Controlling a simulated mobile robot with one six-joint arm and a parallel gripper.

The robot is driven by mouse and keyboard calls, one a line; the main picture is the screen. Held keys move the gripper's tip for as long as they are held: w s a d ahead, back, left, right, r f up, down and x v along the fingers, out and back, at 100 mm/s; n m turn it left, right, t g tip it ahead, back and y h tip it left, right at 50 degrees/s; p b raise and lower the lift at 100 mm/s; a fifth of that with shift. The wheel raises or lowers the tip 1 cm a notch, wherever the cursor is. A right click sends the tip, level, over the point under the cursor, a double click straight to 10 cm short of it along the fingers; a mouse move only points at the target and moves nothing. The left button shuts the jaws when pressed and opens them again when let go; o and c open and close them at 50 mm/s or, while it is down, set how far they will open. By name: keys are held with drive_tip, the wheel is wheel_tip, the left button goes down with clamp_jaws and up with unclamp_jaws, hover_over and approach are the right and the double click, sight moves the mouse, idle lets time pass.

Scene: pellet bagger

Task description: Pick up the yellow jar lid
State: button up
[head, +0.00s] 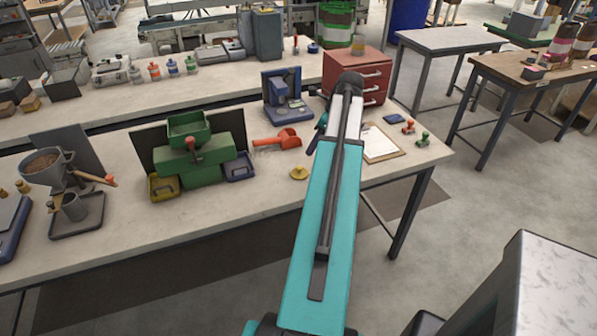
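The yellow jar lid (299,173) lies on the pale workbench, close to its front edge and just left of my raised teal arm. It is a small round piece with a raised knob-like middle. Nothing touches it. My arm covers the bench right of the lid. A small dark and teal part of my arm's far end (317,134) shows past the arm's left side, above and right of the lid and apart from it. My fingers cannot be made out, so I cannot see whether they are open or hold anything.
A green bagger (190,152) with yellow and blue trays stands left. A blue device (284,98) and red drawer unit (357,75) stand behind. A clipboard (381,145) lies right. The bench left of the lid is clear.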

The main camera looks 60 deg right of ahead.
drive_tip(key=p, duration=0.1)
hover_over(300, 167)
drive_tip(key=s, duration=0.3)
drive_tip(key=shift+w+d+f, duration=0.1)
drive_tip(key=shift+d+f, duration=0.05)
drive_tip(key=shift+f, duration=1.4)
drive_tip(key=shift+w+d+f, duration=0.1)
drive_tip(key=shift+f, duration=1.45)
drive_tip(key=shift+p+x, duration=1.15)
drive_tip(key=shift+x, duration=0.2)
drive_tip(key=shift+p+x, duration=0.3)
drive_tip(key=shift+x, duration=0.95)
drive_tip(key=shift+w+a, duration=0.1)
clamp_jaws()
